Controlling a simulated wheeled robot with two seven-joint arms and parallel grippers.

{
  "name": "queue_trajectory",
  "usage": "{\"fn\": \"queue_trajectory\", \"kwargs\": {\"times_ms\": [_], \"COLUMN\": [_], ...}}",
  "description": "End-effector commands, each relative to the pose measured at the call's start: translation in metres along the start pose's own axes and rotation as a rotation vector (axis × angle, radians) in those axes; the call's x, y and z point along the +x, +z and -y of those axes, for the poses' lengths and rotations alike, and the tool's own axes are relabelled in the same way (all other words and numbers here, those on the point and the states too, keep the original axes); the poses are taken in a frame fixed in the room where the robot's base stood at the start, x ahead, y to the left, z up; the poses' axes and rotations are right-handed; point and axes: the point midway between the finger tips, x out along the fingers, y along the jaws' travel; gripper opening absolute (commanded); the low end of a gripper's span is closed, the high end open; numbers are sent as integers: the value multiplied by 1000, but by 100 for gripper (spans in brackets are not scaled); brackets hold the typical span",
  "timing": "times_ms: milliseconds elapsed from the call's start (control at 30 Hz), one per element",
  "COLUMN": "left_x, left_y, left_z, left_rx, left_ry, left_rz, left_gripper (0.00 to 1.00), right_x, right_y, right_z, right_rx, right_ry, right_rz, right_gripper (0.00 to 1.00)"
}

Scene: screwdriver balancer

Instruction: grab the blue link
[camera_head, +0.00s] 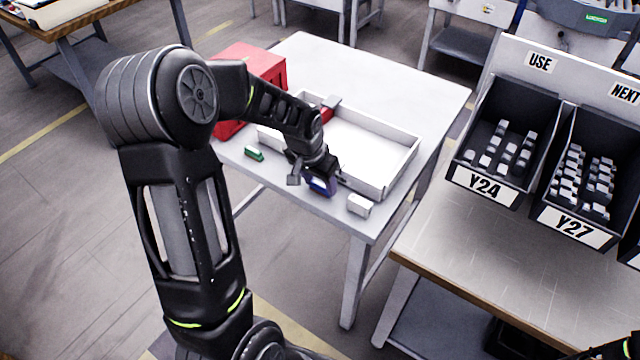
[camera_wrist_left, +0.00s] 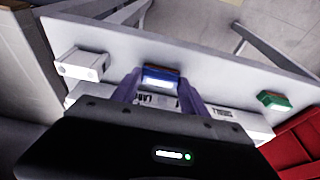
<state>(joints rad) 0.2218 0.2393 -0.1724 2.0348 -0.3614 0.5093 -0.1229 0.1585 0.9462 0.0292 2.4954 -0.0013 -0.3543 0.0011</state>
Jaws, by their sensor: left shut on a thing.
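The blue link (camera_head: 321,185) is at the front edge area of the white table, partly hidden by my left gripper in the head view. My left gripper (camera_head: 316,178) is shut on it. In the left wrist view the blue link (camera_wrist_left: 160,76) shows between the two fingers of my left gripper (camera_wrist_left: 158,88). I cannot tell whether the link still touches the table. My right gripper cannot be made out; only a bit of dark arm shows at the bottom right corner of the head view.
A green block (camera_head: 254,153) lies left of the gripper and a white block (camera_head: 359,204) lies right of it. Behind is a shallow white tray (camera_head: 398,165) with a red thing at its far side. A red box (camera_head: 262,66) stands at the left. Bins Y24 (camera_head: 484,187) and Y27 (camera_head: 572,228) stand right.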

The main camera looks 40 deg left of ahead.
Motion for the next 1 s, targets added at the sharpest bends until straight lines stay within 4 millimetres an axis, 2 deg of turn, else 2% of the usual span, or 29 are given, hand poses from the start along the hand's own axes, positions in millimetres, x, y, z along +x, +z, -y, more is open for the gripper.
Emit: {"fn": "queue_trajectory", "kwargs": {"times_ms": [167, 400, 533, 700, 1000], "left_x": [-20, -64, -84, -94, -94], "left_y": [-7, -20, -24, -26, -26], "left_z": [0, 0, 0, 0, 0], "left_rx": [1, 2, 0, 1, 1], "left_ry": [-1, -2, -1, 0, 0], "left_rz": [-7, -7, -4, -2, -1], "left_gripper": [14, 14, 14, 14, 14], "right_x": [2, 6, 7, 8, 7], "right_y": [0, 0, 0, 0, 0], "right_z": [-1, -2, -3, -3, -3], "right_rx": [0, 0, 0, 0, 0], "right_ry": [0, 0, 0, 0, 0], "right_rz": [0, 0, 0, -1, -1], "right_gripper": [36, 36, 36, 36, 36]}}
